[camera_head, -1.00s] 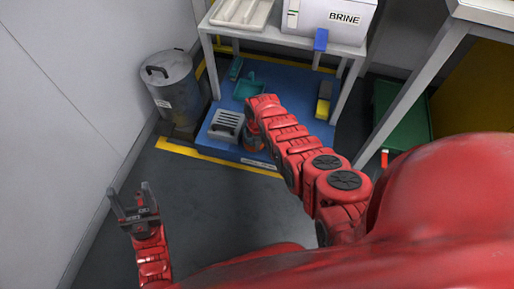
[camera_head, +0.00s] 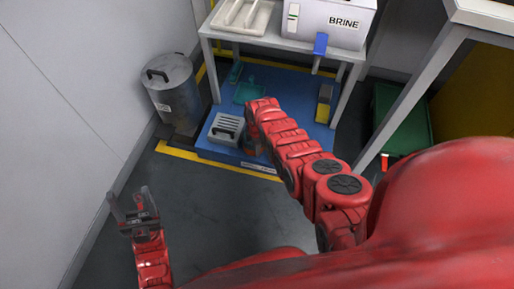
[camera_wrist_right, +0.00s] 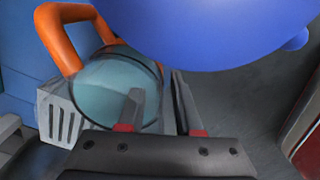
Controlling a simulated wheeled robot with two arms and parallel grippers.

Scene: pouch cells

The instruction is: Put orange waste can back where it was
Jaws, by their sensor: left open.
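The orange waste can (camera_head: 251,151) shows only as a small orange patch behind my right arm in the head view, on the blue mat. In the right wrist view its orange handle (camera_wrist_right: 58,35) stands beside a round grey-teal top (camera_wrist_right: 105,85). My right gripper (camera_wrist_right: 160,100) is at this top: one finger lies over it, the other just past its right edge. I cannot tell whether the fingers grip it. In the head view the right gripper is hidden behind its own arm. My left gripper (camera_head: 134,203) is open and empty, low at the left.
The blue mat (camera_head: 283,90) lies under a white table (camera_head: 271,39) holding the BRINE box (camera_head: 325,22). A grey vented box (camera_head: 227,129) is left of the can. A grey lidded bin (camera_head: 171,95) stands further left. A large blue shape (camera_wrist_right: 210,25) fills the wrist view's top.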

